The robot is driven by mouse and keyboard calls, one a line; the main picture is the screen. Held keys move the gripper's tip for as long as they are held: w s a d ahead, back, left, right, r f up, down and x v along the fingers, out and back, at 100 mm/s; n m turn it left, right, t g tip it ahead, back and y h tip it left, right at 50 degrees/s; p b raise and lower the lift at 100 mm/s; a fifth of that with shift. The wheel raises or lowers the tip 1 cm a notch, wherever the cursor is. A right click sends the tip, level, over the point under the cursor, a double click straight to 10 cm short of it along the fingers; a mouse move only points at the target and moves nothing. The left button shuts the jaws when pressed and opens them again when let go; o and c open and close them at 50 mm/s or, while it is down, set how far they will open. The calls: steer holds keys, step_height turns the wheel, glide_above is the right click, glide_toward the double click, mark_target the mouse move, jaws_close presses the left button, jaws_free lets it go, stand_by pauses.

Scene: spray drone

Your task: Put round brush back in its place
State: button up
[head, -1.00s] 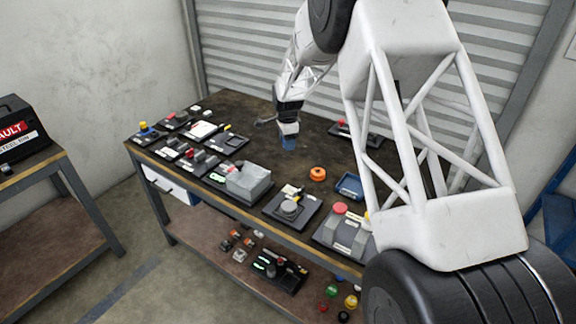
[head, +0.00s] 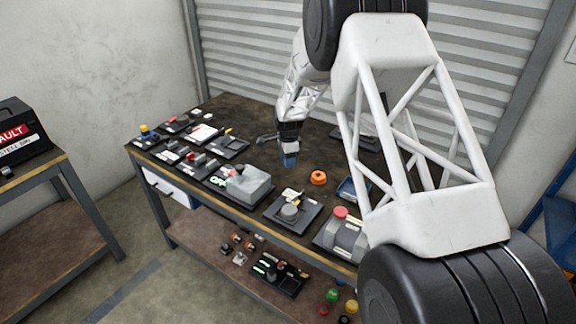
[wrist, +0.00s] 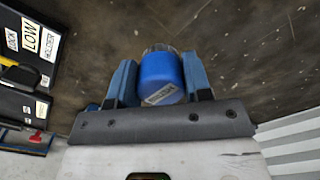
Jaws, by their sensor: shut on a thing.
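My gripper (wrist: 160,68) is shut on a blue cylinder (wrist: 161,77) with a small pale label and a greyish end. It may be the round brush, but no bristles can be made out. In the head view my gripper (head: 290,160) is over the middle of the dark workbench top (head: 262,172), behind the row of trays. The blue cylinder cannot be told from the blue fingers there. I cannot make out which place belongs to the brush.
A lower shelf (head: 215,262) holds several small parts.

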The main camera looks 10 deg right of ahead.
steer(key=shift+f, duration=1.55)
steer(key=shift+f, duration=0.15)
steer(key=o, duration=0.9)
steer(key=shift+c, duration=0.2)
step_height(320, 180, up, 12)
steer(key=shift+r, duration=0.2)
